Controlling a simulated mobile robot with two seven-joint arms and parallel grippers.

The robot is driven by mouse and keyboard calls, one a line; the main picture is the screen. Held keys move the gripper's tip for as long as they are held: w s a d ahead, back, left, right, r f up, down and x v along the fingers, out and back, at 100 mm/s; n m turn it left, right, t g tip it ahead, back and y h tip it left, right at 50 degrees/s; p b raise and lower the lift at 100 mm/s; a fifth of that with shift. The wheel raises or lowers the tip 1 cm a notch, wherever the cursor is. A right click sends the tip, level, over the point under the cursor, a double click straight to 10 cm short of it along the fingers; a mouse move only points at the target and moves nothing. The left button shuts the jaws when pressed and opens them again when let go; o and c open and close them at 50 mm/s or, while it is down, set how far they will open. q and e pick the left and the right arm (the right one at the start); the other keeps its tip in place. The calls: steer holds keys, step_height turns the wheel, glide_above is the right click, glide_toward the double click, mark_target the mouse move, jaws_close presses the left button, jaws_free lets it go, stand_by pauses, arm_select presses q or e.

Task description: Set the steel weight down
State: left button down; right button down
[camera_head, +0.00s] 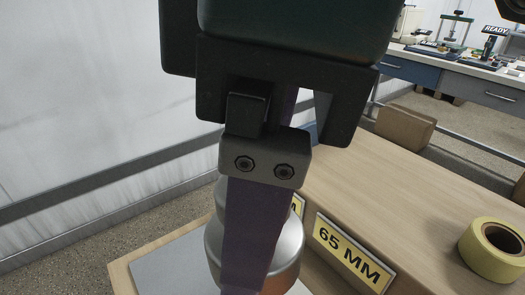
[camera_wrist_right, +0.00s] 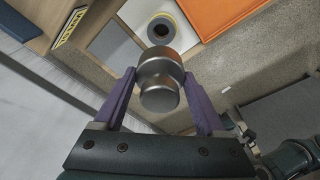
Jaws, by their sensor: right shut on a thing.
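The steel weight (camera_head: 288,255) is a shiny knobbed cylinder in the lower middle of the head view, partly hidden behind a purple finger. My right gripper (camera_head: 252,250) comes down from the top and is shut on the weight. In the right wrist view the weight (camera_wrist_right: 160,85) sits between the two purple fingers of the gripper (camera_wrist_right: 165,88). A flat grey plate (camera_head: 160,265) lies on the wooden surface to the left of the weight. I cannot tell whether the weight's base touches anything. My left gripper is not in view.
A yellow "65 MM" sign (camera_head: 350,252) stands right of the weight, and another sign (camera_head: 298,205) is mostly hidden. A yellow tape roll (camera_head: 493,250) sits on the wooden top (camera_head: 400,190). A brown block (camera_head: 405,128) is behind. An orange panel (camera_wrist_right: 225,14) shows in the wrist view.

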step_height(320, 180, down, 13)
steer(key=shift+f+b, duration=0.1)
steer(key=shift+b, duration=0.9)
steer(key=shift+f, duration=0.35)
steer(key=shift+f, duration=0.2)
jaws_free()
